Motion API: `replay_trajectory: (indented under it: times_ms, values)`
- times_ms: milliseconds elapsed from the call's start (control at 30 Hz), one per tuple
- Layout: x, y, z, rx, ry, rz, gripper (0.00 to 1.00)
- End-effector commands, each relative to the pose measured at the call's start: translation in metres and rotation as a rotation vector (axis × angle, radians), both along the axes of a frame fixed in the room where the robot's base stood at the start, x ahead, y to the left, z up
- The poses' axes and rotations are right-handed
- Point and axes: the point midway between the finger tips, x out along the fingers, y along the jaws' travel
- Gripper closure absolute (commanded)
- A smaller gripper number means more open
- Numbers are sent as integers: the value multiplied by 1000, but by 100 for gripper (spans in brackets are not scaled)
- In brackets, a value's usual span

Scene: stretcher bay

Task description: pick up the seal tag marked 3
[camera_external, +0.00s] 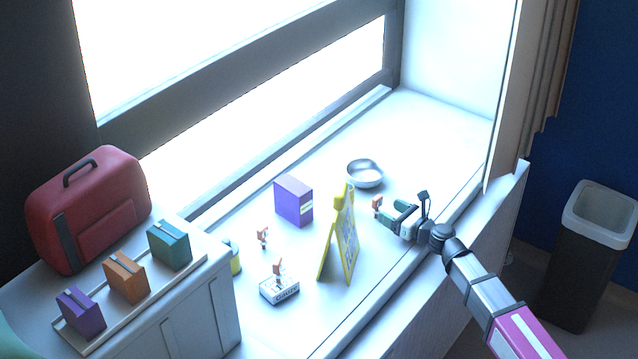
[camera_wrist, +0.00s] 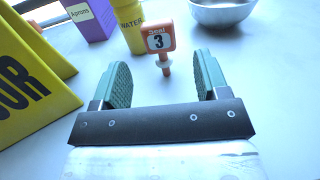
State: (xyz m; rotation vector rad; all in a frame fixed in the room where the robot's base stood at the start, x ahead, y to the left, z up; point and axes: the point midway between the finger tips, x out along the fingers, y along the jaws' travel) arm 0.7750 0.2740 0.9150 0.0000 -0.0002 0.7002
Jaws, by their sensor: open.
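The seal tag marked 3 (camera_wrist: 159,41) is orange with a white label and a thin stem. It stands upright on the white sill, just beyond and between my fingertips in the wrist view. It also shows as a small orange-and-white piece (camera_external: 377,202) at the jaws in the external view. My gripper (camera_wrist: 162,76) has green pads, is open and empty, and points at the tag low over the sill; it also shows in the external view (camera_external: 396,214). Two similar small tags stand further left, one on the sill (camera_external: 262,236) and one on a small white box (camera_external: 279,267); their numbers are unreadable.
A yellow folding sign (camera_wrist: 25,85) stands close on the left. Beyond the tag are a yellow water bottle (camera_wrist: 131,27), a purple Aprons box (camera_wrist: 96,20) and a metal bowl (camera_wrist: 222,13). The sill (camera_external: 440,135) is clear at the far right.

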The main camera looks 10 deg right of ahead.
Motion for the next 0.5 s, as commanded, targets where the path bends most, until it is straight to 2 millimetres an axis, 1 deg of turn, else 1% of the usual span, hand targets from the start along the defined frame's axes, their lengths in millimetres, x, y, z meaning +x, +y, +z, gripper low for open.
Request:
replay_trajectory:
  times_ms: [133, 233, 367, 500]
  values:
    - [3, 2, -2, 0, 0, 0, 32]
    - [10, 7, -2, 0, 0, 0, 32]
    - [26, 20, -2, 0, 0, 0, 32]
    - [45, 36, -2, 0, 0, 1, 32]
